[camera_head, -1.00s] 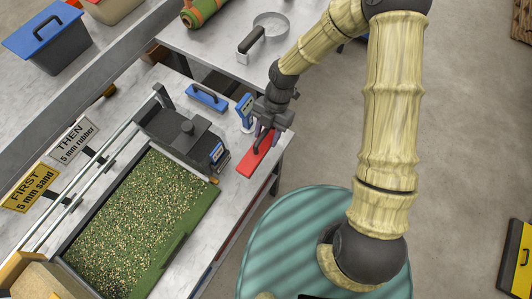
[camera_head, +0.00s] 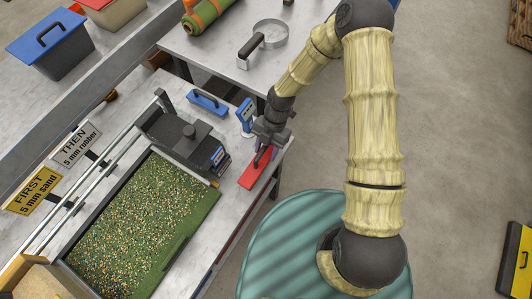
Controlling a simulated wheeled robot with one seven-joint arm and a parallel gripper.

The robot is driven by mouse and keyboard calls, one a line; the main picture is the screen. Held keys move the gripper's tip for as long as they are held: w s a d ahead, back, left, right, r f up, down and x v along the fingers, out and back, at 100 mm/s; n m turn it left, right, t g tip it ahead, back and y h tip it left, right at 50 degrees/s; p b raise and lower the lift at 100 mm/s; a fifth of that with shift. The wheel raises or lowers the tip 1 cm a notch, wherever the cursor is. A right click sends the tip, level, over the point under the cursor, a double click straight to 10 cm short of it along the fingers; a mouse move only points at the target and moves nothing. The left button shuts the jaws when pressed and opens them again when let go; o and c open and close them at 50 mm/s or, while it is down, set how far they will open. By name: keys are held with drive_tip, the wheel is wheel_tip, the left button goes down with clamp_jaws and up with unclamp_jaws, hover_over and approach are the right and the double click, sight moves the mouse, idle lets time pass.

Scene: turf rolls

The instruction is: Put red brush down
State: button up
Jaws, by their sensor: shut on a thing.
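The red brush (camera_head: 257,171) is a flat red block with a dark handle, at the right edge of the front workbench. My gripper (camera_head: 264,152) points down over it and is shut on its handle. The brush looks level and lies at or very close to the bench top; I cannot tell whether its underside touches. The gripper and wrist hide part of the handle.
A blue brush (camera_head: 208,103) and a blue upright device (camera_head: 245,117) stand close behind. The dark spreader box (camera_head: 187,135) and the granule-covered turf tray (camera_head: 140,225) are to the left. The bench's right edge is near.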

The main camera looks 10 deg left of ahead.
sight(266, 155)
drive_tip(key=shift+f+p, duration=0.35)
drive_tip(key=shift+f, duration=1.4)
drive_tip(key=shift+f, duration=0.1)
drive_tip(key=o, duration=1.1)
drive_tip(key=shift+c, duration=0.2)
drive_tip(key=b+v, duration=0.2)
drive_tip(key=v, duration=1)
